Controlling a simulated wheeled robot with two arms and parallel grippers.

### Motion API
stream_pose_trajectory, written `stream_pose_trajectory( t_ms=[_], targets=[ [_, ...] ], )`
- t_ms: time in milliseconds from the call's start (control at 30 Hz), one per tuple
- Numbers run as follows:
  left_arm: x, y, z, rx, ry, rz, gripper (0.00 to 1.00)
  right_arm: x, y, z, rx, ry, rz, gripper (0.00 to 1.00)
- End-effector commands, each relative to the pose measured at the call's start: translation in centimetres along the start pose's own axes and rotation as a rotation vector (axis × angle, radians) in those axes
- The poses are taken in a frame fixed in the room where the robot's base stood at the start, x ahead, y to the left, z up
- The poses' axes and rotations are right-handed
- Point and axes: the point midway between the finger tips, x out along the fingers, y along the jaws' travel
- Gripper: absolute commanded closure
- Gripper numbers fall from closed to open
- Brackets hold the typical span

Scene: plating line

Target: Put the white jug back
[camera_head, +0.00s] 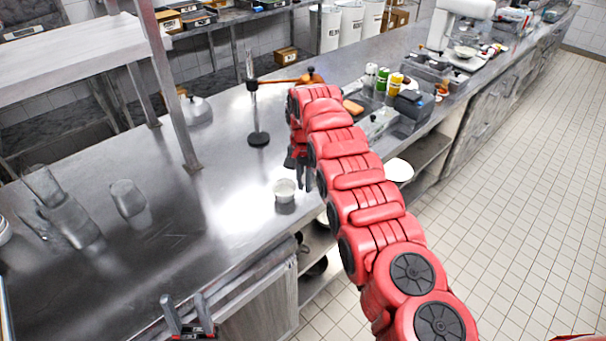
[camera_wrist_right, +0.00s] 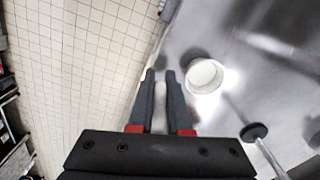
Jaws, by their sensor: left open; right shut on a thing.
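The small white jug (camera_head: 284,191) is upright over the steel counter near its front edge, its round opening facing up. It also shows in the right wrist view (camera_wrist_right: 205,76), just beyond and right of the fingertips. My right gripper (camera_head: 303,182) points down at the jug's right side. Its fingers (camera_wrist_right: 160,80) are close together around a narrow pale piece, apparently the jug's handle, though the join is unclear. I cannot tell whether the jug's base touches the counter. My left gripper (camera_head: 187,314) is open and empty at the bottom of the head view, by the counter's front.
Shiny metal containers (camera_head: 128,198) stand on the left counter. A lidded pot (camera_head: 196,109) is near the shelf post (camera_head: 178,100). Bottles (camera_head: 383,79) and bins (camera_head: 412,105) are beyond my right arm.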

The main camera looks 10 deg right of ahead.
Motion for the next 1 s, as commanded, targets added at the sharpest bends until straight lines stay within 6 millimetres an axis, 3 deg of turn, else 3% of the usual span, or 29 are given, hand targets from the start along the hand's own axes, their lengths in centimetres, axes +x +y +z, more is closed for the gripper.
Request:
stream_pose_trajectory(
  t_ms=[1000],
  targets=[
    [0.7,0.0,-0.1,0.0,0.0,0.0,0.5,1.4,-1.1,1.6,0.126,-0.003,0.003,1.0]
  ],
)
